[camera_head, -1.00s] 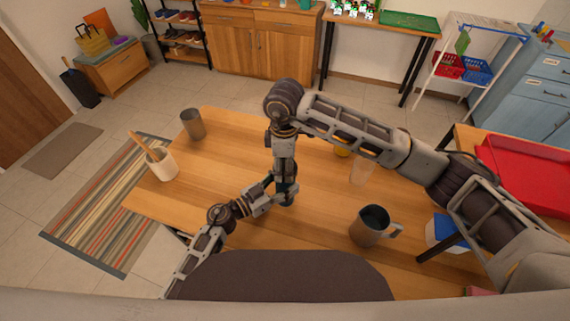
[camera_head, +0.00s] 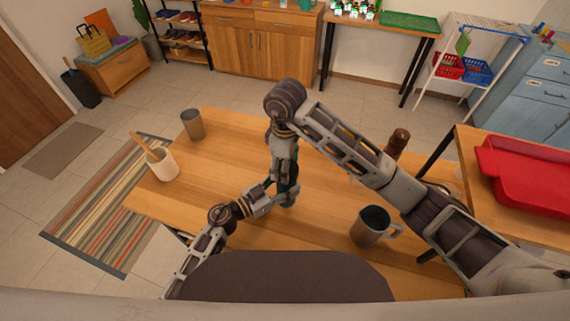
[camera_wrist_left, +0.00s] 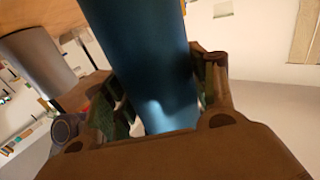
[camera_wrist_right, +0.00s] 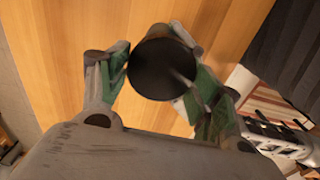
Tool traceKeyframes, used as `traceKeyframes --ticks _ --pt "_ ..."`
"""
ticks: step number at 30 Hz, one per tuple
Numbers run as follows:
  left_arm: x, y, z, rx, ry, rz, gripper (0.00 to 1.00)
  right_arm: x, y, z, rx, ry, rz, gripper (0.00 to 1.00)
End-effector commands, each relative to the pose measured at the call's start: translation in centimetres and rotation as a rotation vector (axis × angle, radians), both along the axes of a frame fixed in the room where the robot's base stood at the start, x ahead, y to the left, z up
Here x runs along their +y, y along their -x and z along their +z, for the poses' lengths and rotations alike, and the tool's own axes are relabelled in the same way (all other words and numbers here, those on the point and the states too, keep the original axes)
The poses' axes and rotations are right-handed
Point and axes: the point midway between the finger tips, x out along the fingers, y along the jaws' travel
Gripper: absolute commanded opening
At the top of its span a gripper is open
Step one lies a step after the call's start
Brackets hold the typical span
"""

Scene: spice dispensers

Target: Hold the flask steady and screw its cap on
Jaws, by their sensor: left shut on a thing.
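The blue flask (camera_wrist_left: 145,60) stands between the pads of my left gripper (camera_wrist_left: 155,95), which is shut on it. In the head view only a small blue part of the flask (camera_head: 293,190) shows, the rest hidden by my grippers. A round dark cap top (camera_wrist_right: 163,70) lies between the green pads of my right gripper (camera_wrist_right: 165,80). I cannot tell whether both pads press on it. In the head view my right gripper (camera_head: 284,165) points down, right above my left gripper (camera_head: 285,190). Where cap and flask meet is hidden.
A grey mug (camera_head: 370,226) stands to the right on the wooden table, a grey cup (camera_head: 193,124) at the far left. A white crock (camera_head: 161,164) with wooden utensils is at the left edge. A dark brown turned object (camera_head: 398,141) shows behind my right arm.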

Motion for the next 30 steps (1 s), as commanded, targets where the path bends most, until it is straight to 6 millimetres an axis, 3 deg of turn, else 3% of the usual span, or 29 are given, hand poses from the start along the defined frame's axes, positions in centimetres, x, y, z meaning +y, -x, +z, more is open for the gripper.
traceKeyframes --ticks 4,17,30 --pt "-0.1 0.1 -0.2 0.004 -0.001 -0.002 0.0 0.0 0.0 0.0 -0.001 0.0 0.0 0.85" --pt "0.2 0.0 -0.2 0.003 -0.001 0.003 0.0 0.1 0.0 0.0 -0.001 -0.004 0.011 0.81" --pt "0.2 -0.1 -0.1 0.002 -0.001 0.005 0.0 4.3 -0.5 1.6 -0.063 -0.141 0.281 0.81"
